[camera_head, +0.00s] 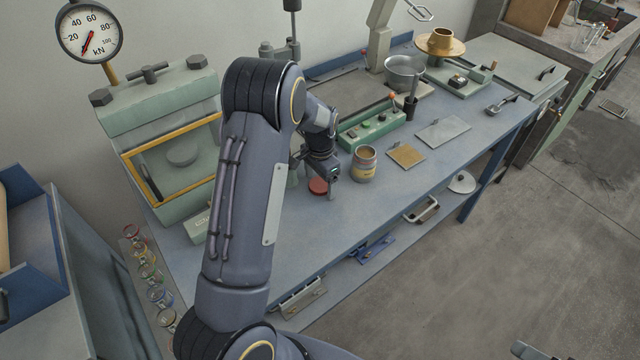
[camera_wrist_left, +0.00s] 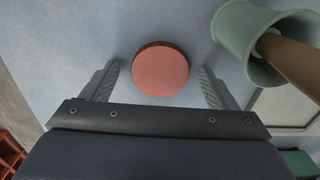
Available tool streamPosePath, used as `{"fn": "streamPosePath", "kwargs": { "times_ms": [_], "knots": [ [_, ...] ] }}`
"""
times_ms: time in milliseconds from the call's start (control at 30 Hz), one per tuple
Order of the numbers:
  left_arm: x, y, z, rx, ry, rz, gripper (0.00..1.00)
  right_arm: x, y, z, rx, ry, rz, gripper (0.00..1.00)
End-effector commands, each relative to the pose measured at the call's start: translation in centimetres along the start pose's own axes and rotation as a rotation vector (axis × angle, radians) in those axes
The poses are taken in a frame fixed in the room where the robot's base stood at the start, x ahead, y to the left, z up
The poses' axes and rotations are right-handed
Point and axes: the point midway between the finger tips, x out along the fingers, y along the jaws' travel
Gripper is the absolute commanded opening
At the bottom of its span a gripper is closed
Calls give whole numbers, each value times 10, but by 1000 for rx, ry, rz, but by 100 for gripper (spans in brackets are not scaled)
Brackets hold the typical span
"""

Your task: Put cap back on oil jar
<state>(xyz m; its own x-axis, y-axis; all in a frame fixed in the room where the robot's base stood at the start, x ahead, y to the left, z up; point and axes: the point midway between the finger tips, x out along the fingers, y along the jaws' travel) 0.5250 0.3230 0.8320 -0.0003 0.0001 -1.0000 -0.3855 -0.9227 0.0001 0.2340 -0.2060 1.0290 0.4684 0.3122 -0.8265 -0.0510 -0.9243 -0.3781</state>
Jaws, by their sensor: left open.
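The red round cap (camera_head: 318,187) lies flat on the blue bench top; it also shows in the left wrist view (camera_wrist_left: 160,68). My left gripper (camera_head: 325,192) is open over it. In the left wrist view the cap sits between the two spread fingertips of that gripper (camera_wrist_left: 159,67), with a gap on each side. The oil jar (camera_head: 364,164), tan with a yellowish label band and an open top, stands upright just right of the gripper in the head view. A dark grey piece at the bottom right edge (camera_head: 530,350) may be my right gripper; its jaws are not clear.
A grey-green cup (camera_wrist_left: 236,40) with a brown rod in it stands close to the gripper. A green control box (camera_head: 372,130) is behind the jar, a tan plate (camera_head: 407,156) to its right. A large press (camera_head: 170,140) stands left. The front bench strip is clear.

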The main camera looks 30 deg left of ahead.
Motion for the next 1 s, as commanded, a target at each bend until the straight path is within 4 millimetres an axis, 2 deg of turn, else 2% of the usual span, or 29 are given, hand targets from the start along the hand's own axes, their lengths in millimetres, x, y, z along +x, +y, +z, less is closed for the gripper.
{"fn": "streamPosePath", "kwargs": {
  "times_ms": [167, 500, 800, 1000],
  "knots": [
    [0, 0, 0, 0, 0, 0, 80, 0, 0, 0, 0, 0, 0, 85],
    [0, 0, 0, 0, 0, 0, 35, 0, 0, 0, 0, 0, 0, 85],
    [-2, 0, 0, 0, 1, 0, 34, 0, 0, 0, 0, 0, 0, 85],
    [-17, 0, -1, 1, 3, -1, 34, 1, 0, 1, 0, 0, 0, 85]
  ]
}}
